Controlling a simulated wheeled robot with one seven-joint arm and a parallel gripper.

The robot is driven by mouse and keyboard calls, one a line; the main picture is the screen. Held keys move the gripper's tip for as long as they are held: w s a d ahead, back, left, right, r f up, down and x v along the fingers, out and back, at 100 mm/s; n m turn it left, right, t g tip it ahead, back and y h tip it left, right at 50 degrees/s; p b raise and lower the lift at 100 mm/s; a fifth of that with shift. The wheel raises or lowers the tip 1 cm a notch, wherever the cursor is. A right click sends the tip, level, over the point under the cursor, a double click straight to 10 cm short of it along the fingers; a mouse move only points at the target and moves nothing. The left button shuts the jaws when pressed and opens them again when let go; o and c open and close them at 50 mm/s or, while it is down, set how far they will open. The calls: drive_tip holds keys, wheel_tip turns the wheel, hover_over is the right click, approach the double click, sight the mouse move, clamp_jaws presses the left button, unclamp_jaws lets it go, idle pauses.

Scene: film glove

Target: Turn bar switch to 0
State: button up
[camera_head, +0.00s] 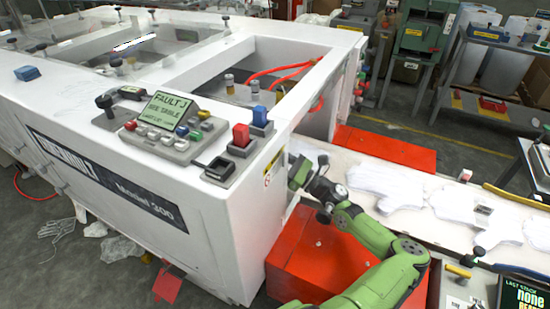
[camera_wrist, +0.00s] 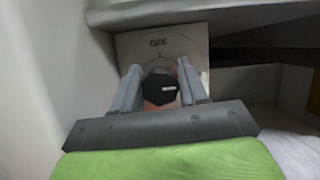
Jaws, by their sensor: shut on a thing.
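The bar switch (camera_wrist: 160,88) shows in the wrist view as a dark knob with a small light mark, on a pale square plate (camera_wrist: 195,44). Lettering on the plate above it looks like "OFF", but it is blurred. My gripper (camera_wrist: 158,68) has one finger on each side of the knob and is shut on it. The exact angle of the bar is hard to tell. In the head view my gripper (camera_head: 297,172) reaches the right end of the white machine (camera_head: 235,215), and the switch is hidden there.
A display (camera_head: 170,107) on the machine reads "FAULT" and something about a table. Red and blue buttons sit near its corner. Red boxes (camera_head: 315,245) stand below my arm. White gloves (camera_head: 385,185) lie on a conveyor (camera_head: 440,168) to the right. A pale wall stands close left of my gripper.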

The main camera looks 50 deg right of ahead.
drive_tip(key=n+g+y+b, duration=0.1)
drive_tip(key=n, duration=0.2)
drive_tip(key=n+y, duration=0.2)
drive_tip(key=n, duration=0.1)
drive_tip(key=shift+f+n+g+b, duration=0.1)
drive_tip(key=shift+n+g+b, duration=0.3)
drive_tip(key=n+g+y, duration=0.1)
drive_tip(key=n, duration=0.2)
drive_tip(key=n+g+y+b, duration=0.1)
drive_tip(key=n, duration=0.2)
drive_tip(key=shift+a, duration=0.1)
drive_tip(key=n+g, duration=0.2)
drive_tip(key=n, duration=0.3)
drive_tip(key=shift+a+f+n+g, duration=0.1)
drive_tip(key=shift+n+g, duration=0.7)
drive_tip(key=shift+n, duration=1)
drive_tip(key=o, duration=1)
drive_tip(key=shift+s, duration=0.1)
